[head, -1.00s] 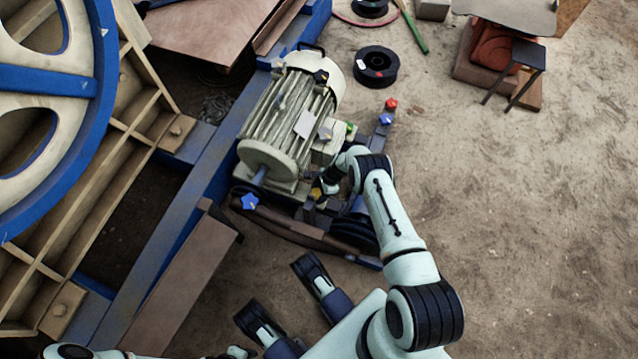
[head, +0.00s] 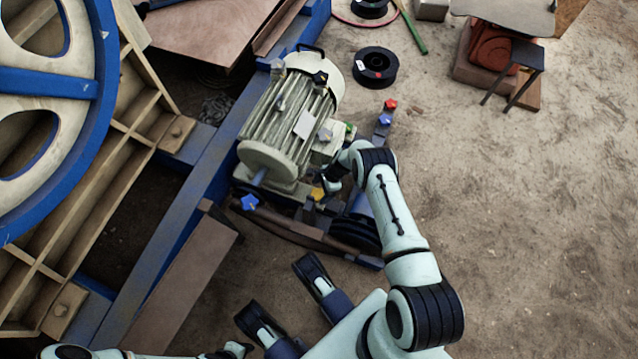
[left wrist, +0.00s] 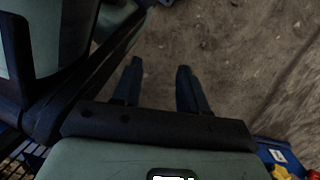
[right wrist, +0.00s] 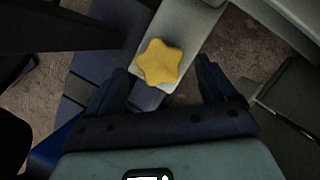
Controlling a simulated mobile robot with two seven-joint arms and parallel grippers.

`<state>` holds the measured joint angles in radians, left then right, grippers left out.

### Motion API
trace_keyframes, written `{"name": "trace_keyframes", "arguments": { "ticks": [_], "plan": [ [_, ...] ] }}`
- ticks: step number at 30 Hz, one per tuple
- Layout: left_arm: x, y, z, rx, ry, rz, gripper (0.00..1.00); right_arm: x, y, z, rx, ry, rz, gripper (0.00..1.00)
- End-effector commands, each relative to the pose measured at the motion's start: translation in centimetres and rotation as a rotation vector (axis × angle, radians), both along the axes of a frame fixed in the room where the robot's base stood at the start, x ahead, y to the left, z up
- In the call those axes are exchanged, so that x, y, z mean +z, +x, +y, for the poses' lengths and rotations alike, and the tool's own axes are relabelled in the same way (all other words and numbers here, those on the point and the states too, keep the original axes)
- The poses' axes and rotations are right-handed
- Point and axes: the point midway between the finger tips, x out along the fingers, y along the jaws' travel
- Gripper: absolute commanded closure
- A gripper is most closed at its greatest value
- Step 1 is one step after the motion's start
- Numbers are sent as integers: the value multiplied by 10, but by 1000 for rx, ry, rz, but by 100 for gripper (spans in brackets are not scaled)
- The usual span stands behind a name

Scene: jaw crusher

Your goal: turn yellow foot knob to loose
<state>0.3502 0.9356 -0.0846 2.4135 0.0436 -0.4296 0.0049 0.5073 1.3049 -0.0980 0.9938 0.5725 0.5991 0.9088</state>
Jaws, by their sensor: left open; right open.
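The yellow foot knob (right wrist: 158,63) is star-shaped and sits on a grey motor foot in the right wrist view. In the head view the yellow knob (head: 318,194) shows small at the motor's near right corner, beside my right gripper (head: 331,184). In the right wrist view my right gripper (right wrist: 165,85) is open, its fingers to either side of the knob and apart from it; nothing is held. My left gripper (left wrist: 155,80) is open and empty over bare ground in the left wrist view.
The motor (head: 290,120) stands on a blue frame. A blue knob (head: 250,202), a green knob (head: 349,128) and a red knob (head: 390,104) are nearby. A black spool (head: 375,67) lies behind.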

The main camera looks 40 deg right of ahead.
Motion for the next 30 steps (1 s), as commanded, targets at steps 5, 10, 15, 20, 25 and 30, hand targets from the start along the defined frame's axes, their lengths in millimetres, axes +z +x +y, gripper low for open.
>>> {"name": "trace_keyframes", "arguments": {
  "ticks": [5,10,15,20,25,30],
  "plan": [
    [20,30,-4,-11,7,-100,57,43,-6,-16,-1,-2,-2,16],
    [35,52,-6,-16,11,-174,57,75,-12,-28,0,-2,-2,16],
    [44,65,-8,-19,14,-216,57,94,-15,-35,1,-1,-1,16],
    [47,69,-9,-19,15,-230,57,100,-17,-38,1,0,0,16],
    [47,69,-9,-19,15,-230,57,100,-17,-38,1,0,0,16],
    [47,69,-9,-18,15,-230,57,100,-17,-38,1,0,0,16]
  ]
}}
